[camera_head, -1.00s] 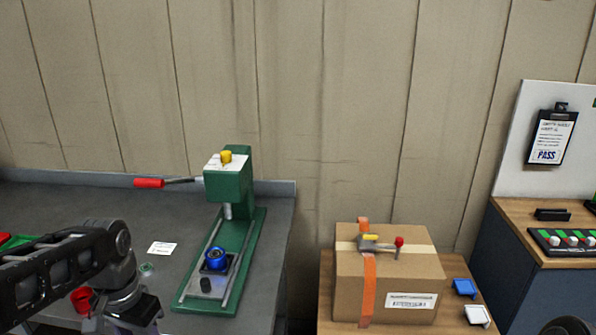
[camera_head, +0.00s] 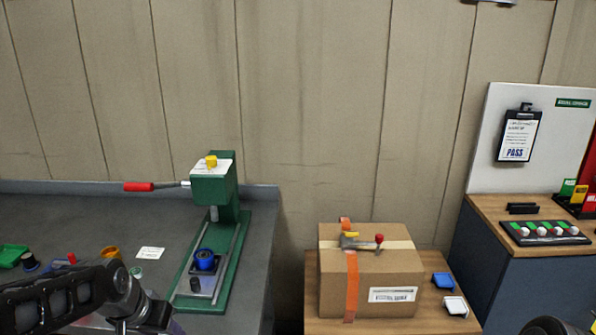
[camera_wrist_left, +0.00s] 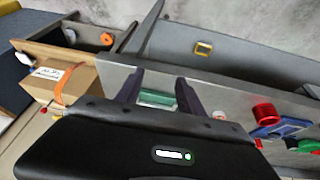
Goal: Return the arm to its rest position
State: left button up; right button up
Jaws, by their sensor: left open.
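My left arm (camera_head: 70,295) comes in from the lower left in the head view, over the front of the grey bench; its fingers are below the frame there. In the left wrist view my left gripper (camera_wrist_left: 160,88) shows two dark fingers spread apart with nothing held between them. A green part of the scene shows beyond the gap. Only a dark rounded piece of my right arm (camera_head: 553,326) shows at the lower right of the head view; its gripper is not visible.
A green press (camera_head: 215,185) with a red-tipped lever and a blue part (camera_head: 205,259) stands on the grey bench (camera_head: 60,215). A taped cardboard box (camera_head: 340,285) sits on a wooden stand. A wooden cabinet (camera_head: 495,205) with a PASS clipboard (camera_head: 517,135) is at right.

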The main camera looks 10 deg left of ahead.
pick_arm(q)
jog(key=d+f+n+h, duration=0.1)
jog(key=d+f, duration=0.7)
jog(key=f, duration=0.3)
jog(key=d+f+n+h, duration=0.1)
jog(key=d+f, duration=0.7)
jog(key=f, duration=0.2)
jog(key=s+d+f+g+h, duration=0.1)
jog(key=s+d+f+g, duration=0.1)
jog(key=s+d+f, duration=0.3)
jog(key=s+d+f+m+g, duration=0.1)
jog(key=s+d+f, duration=0.5)
jog(key=s, duration=0.7)
jog(key=shift+s+f+g+h, duration=0.15)
jog(key=shift+f+g+h, duration=0.25)
jog(key=shift+f, duration=0.3)
